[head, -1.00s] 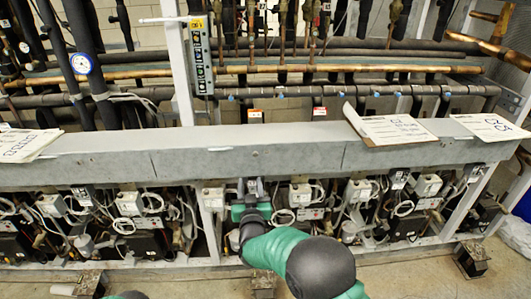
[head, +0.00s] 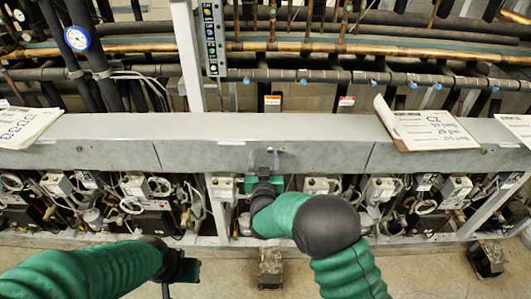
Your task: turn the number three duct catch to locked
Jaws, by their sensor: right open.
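The long grey duct (head: 110,138) runs across the whole head view. My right gripper (head: 264,157) is in front of the duct's lower front face, near the middle, with its two grey fingers spread apart and pointing at it. I see nothing between the fingers. I cannot make out a number three catch; any part behind the gripper is hidden. My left gripper (head: 182,272) is low at the left, well apart from the duct, small and dark, and its fingers are unclear.
Paper sheets lie on the duct, one at the left (head: 22,124) and a clipboard (head: 425,125) at the right. Compressors with white boxes and cables (head: 148,190) crowd below. Copper and black pipes (head: 370,48) run behind. Support feet (head: 270,268) stand on the floor.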

